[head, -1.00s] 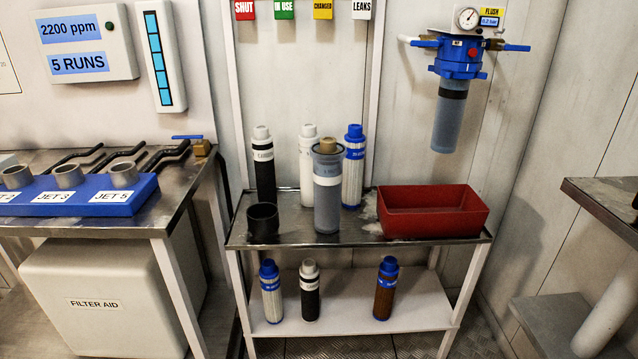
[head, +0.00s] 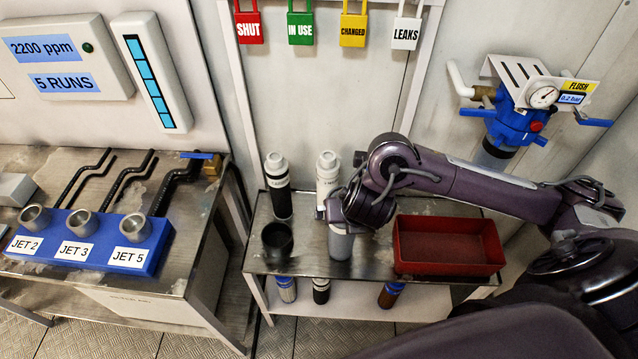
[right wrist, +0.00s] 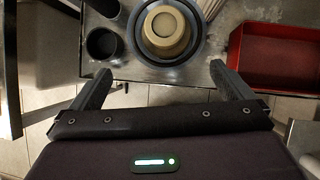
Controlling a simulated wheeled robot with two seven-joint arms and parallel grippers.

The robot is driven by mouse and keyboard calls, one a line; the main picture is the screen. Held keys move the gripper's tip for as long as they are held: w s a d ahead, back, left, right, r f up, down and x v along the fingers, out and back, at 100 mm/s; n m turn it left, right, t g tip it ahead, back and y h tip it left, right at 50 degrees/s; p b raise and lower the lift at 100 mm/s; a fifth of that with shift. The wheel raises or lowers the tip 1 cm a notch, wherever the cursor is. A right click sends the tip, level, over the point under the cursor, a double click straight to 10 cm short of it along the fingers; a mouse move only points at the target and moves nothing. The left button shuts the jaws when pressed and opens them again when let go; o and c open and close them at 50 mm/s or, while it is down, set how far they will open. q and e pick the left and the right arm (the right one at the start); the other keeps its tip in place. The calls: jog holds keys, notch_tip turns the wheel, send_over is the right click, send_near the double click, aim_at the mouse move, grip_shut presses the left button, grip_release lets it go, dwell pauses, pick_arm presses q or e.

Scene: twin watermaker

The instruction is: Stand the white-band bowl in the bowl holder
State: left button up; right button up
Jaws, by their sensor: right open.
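The white-band bowl (head: 340,245) stands upright on the metal top of the middle cart, mostly covered by my right gripper in the head view. In the right wrist view the bowl (right wrist: 167,56) is seen from above, with a tan cartridge top inside its dark rim. The bowl holder (head: 277,240), a black open cup, stands empty to its left; it also shows in the right wrist view (right wrist: 103,45). My right gripper (right wrist: 163,78) is open, its fingers spread on the near side of the bowl, with nothing between them. My left gripper is out of view.
A red tray (head: 448,272) is right of the bowl. A black cartridge (head: 279,198) and a white cartridge (head: 326,175) stand behind. A blue jet block (head: 90,240) is on the left bench. A blue filter head (head: 515,125) hangs on the wall at right.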

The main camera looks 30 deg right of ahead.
aim_at(343, 228)
jog(key=shift+w+d+r, duration=0.55)
jog(key=shift+d+r, duration=0.1)
jog(key=shift+w+d+f+n+b, duration=0.15)
jog(key=shift+w+f+b, duration=0.25)
jog(key=shift+f, duration=0.25)
jog(key=shift+w+d+f+n+b, duration=0.15)
jog(key=shift+w+f+b, duration=0.1)
jog(key=shift+f+b, duration=0.25)
jog(key=x, duration=0.2)
jog(key=b+x, duration=0.1)
jog(key=x, duration=0.1)
jog(key=shift+w+d+f, duration=0.1)
jog(key=shift+w+d, duration=0.1)
jog(key=shift+w, duration=0.2)
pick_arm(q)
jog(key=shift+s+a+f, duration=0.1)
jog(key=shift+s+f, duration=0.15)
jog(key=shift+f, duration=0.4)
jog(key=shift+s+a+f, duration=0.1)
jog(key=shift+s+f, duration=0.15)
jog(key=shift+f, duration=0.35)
pick_arm(e)
jog(key=c, duration=1.4)
jog(key=shift+c, duration=0.6)
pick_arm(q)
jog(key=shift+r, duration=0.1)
pick_arm(e)
jog(key=shift+w+r, duration=0.1)
jog(key=shift+r, duration=0.15)
